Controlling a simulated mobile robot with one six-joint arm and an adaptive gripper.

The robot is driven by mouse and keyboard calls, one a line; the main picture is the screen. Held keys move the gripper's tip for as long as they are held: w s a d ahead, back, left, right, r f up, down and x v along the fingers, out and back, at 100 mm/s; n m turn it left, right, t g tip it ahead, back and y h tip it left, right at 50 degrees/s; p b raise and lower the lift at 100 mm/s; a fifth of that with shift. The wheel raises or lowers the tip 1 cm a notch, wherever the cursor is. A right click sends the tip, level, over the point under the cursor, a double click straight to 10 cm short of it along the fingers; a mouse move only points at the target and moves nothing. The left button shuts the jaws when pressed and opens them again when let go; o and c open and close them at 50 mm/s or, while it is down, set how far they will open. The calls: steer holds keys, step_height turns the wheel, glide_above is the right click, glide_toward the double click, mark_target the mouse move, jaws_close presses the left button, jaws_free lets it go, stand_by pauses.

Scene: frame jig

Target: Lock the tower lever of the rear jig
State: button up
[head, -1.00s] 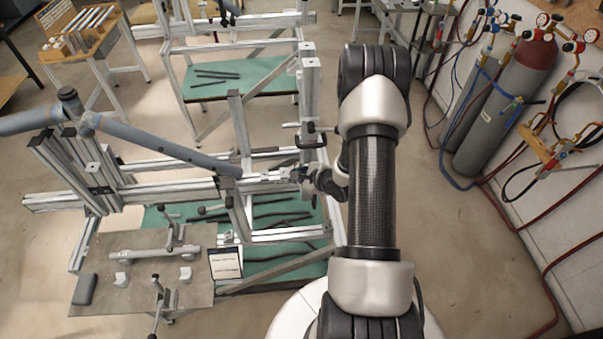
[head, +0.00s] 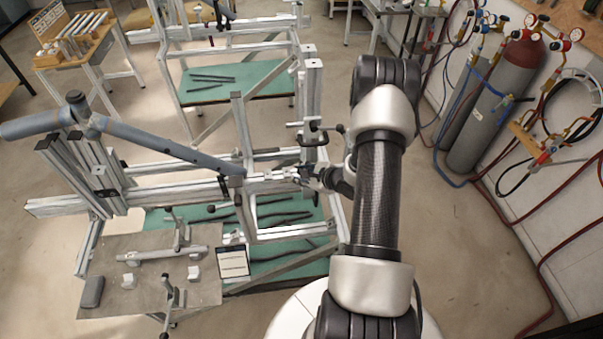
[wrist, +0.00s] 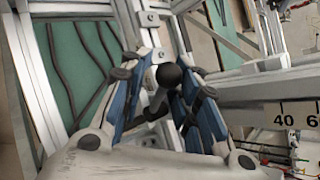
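A lever with a round black knob (wrist: 168,76) and a grey stem stands between the fingers of my gripper (wrist: 163,82) in the wrist view. The blue-padded fingers are spread to either side of it, with room beside the knob. I cannot tell whether the stem touches a pad. In the head view my gripper (head: 318,177) is at the right end of the near jig's horizontal rail (head: 150,193), beside the right upright post (head: 311,100). The knob cannot be made out there.
A blue-grey tube assembly (head: 165,146) is held across the jig. A black-handled clamp (head: 314,134) sits on the post just above my gripper. A metal plate (head: 125,245) with fixtures is at front left. Gas cylinders (head: 505,95) and hoses stand at right, with clear floor between.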

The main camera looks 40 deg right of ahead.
steer(key=shift+d, duration=0.1)
steer(key=v, duration=0.8)
